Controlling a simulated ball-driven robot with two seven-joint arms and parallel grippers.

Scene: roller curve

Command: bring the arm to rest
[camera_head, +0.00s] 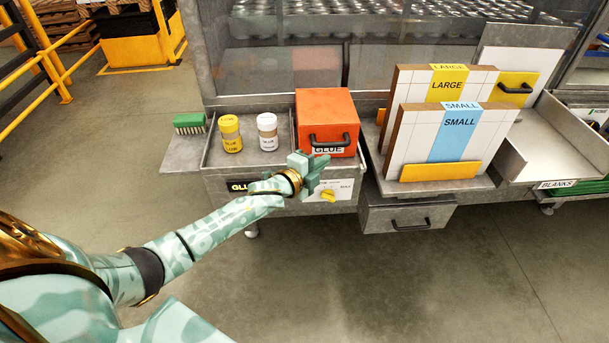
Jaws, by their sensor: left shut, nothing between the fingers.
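My left arm, pale green with gold and dark bands, reaches in from the lower left. My left gripper (311,169) is shut and empty. It is in front of the grey bench's front panel, just below the orange glue box (325,110) in the picture. Whether it touches the panel or the box cannot be told. My right gripper is not in view.
A yellow-capped jar (230,133), a white-capped jar (267,131) and a green brush (189,123) stand left of the box. Boards labelled LARGE (449,82) and SMALL (459,125) stand right, above a grey drawer (408,215). The floor (400,290) in front is clear.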

